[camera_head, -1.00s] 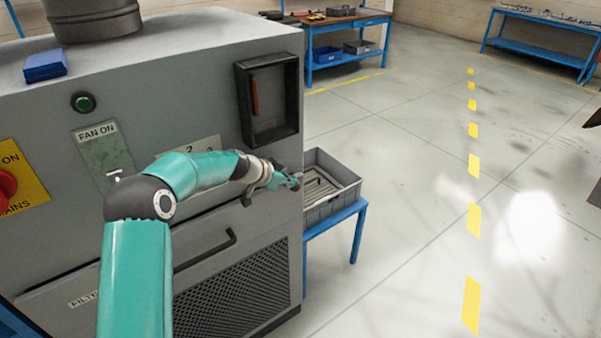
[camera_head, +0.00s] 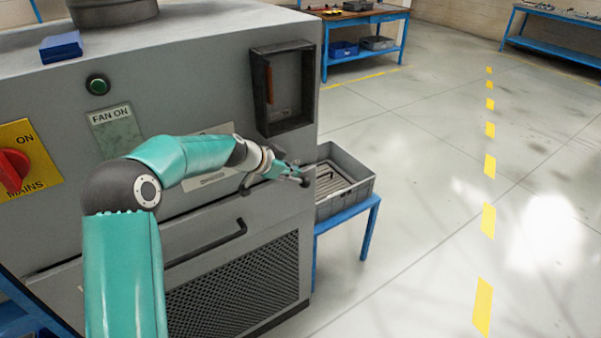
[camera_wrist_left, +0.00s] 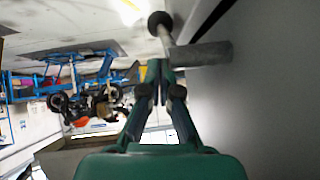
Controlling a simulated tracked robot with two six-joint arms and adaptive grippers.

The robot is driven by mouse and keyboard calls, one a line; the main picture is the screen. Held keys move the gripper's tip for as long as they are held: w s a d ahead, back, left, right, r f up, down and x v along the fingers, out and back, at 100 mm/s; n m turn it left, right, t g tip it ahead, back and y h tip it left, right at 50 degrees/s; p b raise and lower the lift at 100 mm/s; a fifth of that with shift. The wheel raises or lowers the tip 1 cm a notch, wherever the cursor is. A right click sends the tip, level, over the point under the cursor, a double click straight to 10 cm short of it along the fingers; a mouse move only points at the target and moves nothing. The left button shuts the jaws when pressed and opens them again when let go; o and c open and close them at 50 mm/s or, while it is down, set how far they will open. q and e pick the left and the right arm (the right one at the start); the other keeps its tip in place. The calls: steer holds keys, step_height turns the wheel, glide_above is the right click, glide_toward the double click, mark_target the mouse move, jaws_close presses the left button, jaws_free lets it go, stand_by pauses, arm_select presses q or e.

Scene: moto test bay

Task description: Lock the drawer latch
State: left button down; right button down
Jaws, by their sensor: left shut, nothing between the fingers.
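The drawer front, with a black bar handle (camera_head: 210,243), is low on the grey cabinet and looks closed. The latch shows in the left wrist view as a pale lever with a black ball knob (camera_wrist_left: 160,22) beside a grey block (camera_wrist_left: 203,54) on the cabinet face. In the head view, a dark knob (camera_head: 304,182) shows at the fingertips near the cabinet's right edge. My left gripper (camera_head: 290,173) is shut and empty there. In the wrist view its fingertips (camera_wrist_left: 160,68) are close to the lever; I cannot tell whether they touch. My right gripper is out of view.
A grey tray (camera_head: 366,187) on a blue stand is right of the cabinet, close to my left gripper. A dark recessed box (camera_head: 285,85) is above the gripper. A red mains switch (camera_head: 12,172) is at left. The floor (camera_head: 420,240) at right is clear.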

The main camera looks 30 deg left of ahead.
arm_select(q)
steer(key=v, duration=0.6)
steer(key=shift+s+r, duration=0.2)
steer(key=shift+s, duration=0.1)
steer(key=shift+a, duration=0.1)
steer(key=s+d+f+n+g, duration=0.1)
steer(key=s+d+f+g, duration=0.2)
steer(key=f, duration=0.5)
steer(key=s+d+f+n, duration=0.25)
steer(key=d+f, duration=0.25)
steer(key=f, duration=0.3)
steer(key=s+d+f+n+g, duration=0.15)
steer(key=s+d+f, duration=0.25)
steer(key=f, duration=0.4)
steer(key=s+d+f+n+g, duration=0.1)
steer(key=s+d+f, duration=0.2)
steer(key=s, duration=0.4)
steer(key=s+d+f+n+g, duration=0.1)
steer(key=s+d+f+g, duration=0.1)
steer(key=s+d+f, duration=0.2)
steer(key=s+d+f+n+g, duration=0.1)
steer(key=s+d+f, duration=0.2)
steer(key=s+d, duration=0.3)
steer(key=s, duration=0.5)
steer(key=shift+f+n+h, duration=0.3)
steer(key=shift+f, duration=0.05)
steer(key=shift+w, duration=0.1)
